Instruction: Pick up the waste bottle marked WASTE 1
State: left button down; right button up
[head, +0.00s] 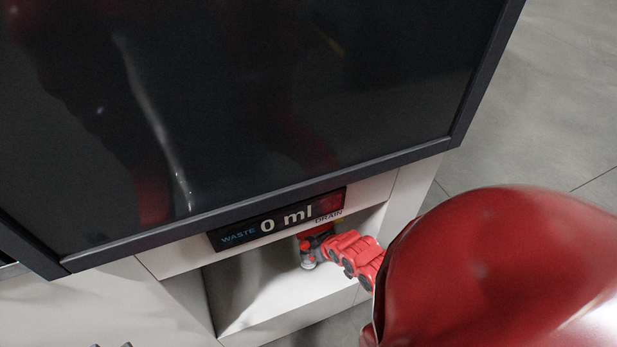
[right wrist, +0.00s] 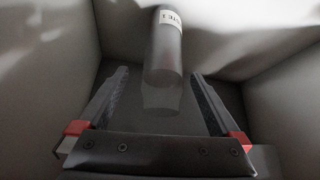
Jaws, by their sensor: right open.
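The waste bottle (right wrist: 165,55) is a dark cylinder with a pale label at its far end in the right wrist view. The label reads in part "STE 1". My right gripper (right wrist: 160,78) is open, with one finger on each side of the bottle's near end and visible gaps between. In the head view my red right arm reaches from the right into the low white niche, where the right gripper (head: 310,252) is small and partly hidden. I cannot make out the bottle clearly there. My left gripper is not in view.
The niche (head: 285,308) has side walls close around the right gripper. Above it are a display (head: 275,220) reading "WASTE 0 ml", a "DRAIN" mark and a large dark glass panel (head: 240,100). Small dark shapes at the bottom left edge are unclear. Grey floor lies to the right.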

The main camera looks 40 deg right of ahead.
jog(key=x, duration=0.6)
jog(key=shift+w+a+f, duration=0.25)
grip_shut()
dwell(0.4)
